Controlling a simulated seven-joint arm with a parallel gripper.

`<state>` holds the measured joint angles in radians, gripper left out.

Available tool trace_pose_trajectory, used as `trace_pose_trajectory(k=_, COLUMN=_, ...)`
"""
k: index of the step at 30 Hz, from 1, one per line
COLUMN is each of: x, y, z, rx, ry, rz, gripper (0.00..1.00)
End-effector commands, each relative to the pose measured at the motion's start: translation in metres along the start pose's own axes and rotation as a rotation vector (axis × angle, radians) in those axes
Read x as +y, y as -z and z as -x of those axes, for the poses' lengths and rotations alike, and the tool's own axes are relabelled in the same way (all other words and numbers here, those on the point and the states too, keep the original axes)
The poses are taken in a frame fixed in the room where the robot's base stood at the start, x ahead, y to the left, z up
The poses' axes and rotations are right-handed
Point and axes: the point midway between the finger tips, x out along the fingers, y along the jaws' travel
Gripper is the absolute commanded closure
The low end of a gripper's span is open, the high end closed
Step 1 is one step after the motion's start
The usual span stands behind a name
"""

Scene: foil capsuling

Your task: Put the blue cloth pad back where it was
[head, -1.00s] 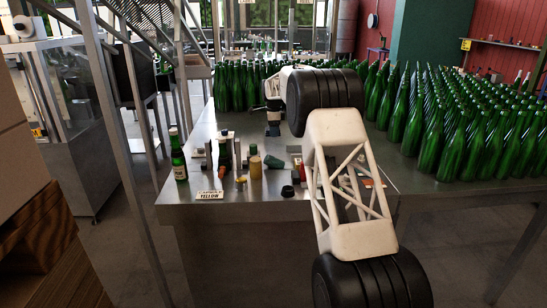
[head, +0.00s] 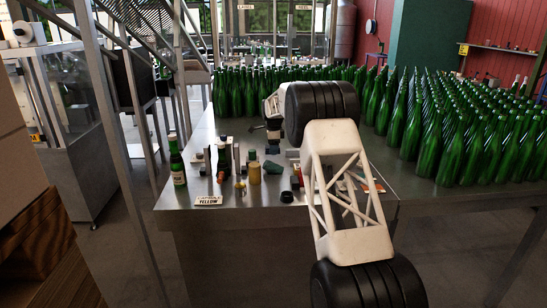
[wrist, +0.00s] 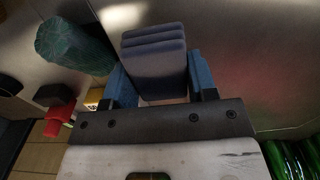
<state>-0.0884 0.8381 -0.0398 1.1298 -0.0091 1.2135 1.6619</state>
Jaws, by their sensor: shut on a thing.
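The blue cloth pad (wrist: 154,62) is a grey-blue folded stack. In the wrist view it sits between the two blue fingers of my gripper (wrist: 158,84), which is shut on it. In the head view my gripper (head: 272,134) points down over the steel table (head: 300,240), beyond the small items at its front. The pad (head: 272,149) shows there as a small dark blue patch under the gripper. Whether its underside touches the table is unclear.
A crumpled green cloth (head: 272,167) lies just nearer than the pad, and shows left of it in the wrist view (wrist: 72,46). Green bottles (head: 440,150) crowd the right.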

Motion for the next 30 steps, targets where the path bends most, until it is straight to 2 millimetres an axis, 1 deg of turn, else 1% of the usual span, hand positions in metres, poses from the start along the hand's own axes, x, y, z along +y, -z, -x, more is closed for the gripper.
trace_pose_trajectory(k=3, x=0.0, y=0.0, z=-0.004, rx=0.0, ry=0.0, rz=0.0, gripper=0.78)
trace_pose_trajectory(k=13, x=0.0, y=0.0, z=-0.006, rx=0.0, ry=0.0, rz=0.0, gripper=0.78)
trace_pose_trajectory(k=24, x=0.0, y=0.0, z=-0.038, rx=0.0, ry=0.0, rz=0.0, gripper=0.78)
trace_pose_trajectory(k=30, x=0.0, y=0.0, z=-0.041, rx=0.0, ry=0.001, rz=0.0, gripper=0.78)
